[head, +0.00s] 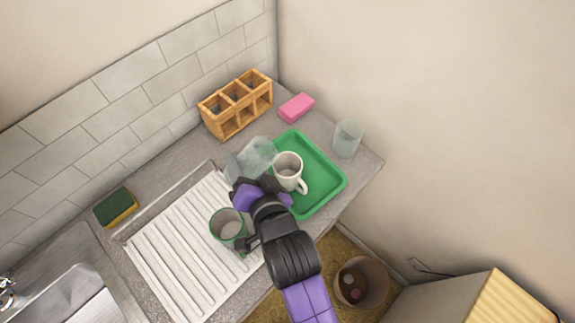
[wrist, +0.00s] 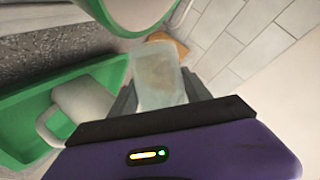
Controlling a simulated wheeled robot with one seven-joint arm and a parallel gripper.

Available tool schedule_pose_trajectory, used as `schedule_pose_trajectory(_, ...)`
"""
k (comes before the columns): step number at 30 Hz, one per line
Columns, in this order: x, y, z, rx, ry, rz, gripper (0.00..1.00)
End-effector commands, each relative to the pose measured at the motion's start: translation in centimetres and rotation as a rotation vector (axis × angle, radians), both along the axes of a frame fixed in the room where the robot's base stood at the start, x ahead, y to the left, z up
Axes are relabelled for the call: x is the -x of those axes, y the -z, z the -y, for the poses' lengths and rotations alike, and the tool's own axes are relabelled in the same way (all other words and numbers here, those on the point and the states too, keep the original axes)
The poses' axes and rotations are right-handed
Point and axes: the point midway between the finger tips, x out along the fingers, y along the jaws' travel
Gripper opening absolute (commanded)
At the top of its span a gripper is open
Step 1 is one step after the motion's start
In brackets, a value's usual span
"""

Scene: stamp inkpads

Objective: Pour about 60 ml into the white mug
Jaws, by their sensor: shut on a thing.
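The white mug (head: 288,168) stands upright on a green tray (head: 331,178), with its handle to the lower right. It also shows in the wrist view (wrist: 86,104), left of my gripper. My gripper (wrist: 162,92) is shut on a translucent, pale container (wrist: 158,70). In the head view this container (head: 250,158) is just left of the mug, partly hidden by my gripper (head: 256,180), and looks tilted. I cannot tell how much liquid it holds, and I see no stream.
A green cup (head: 228,230) stands on the white ribbed drainboard (head: 170,250), close to my arm. A clear glass (head: 347,138) stands right of the tray. A wooden divided box (head: 236,106), pink block (head: 296,108) and sponge (head: 115,207) lie farther off.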

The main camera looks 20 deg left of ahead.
Motion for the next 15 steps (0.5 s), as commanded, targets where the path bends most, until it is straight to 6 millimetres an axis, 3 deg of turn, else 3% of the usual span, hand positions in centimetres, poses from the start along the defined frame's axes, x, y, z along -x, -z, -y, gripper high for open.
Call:
schedule_pose_trajectory(1, 0.00, 0.87, -0.04, -0.017, -0.001, -0.010, 0.00)
schedule_pose_trajectory(15, 0.05, 1.29, -0.12, -0.096, -0.001, -0.073, 0.00)
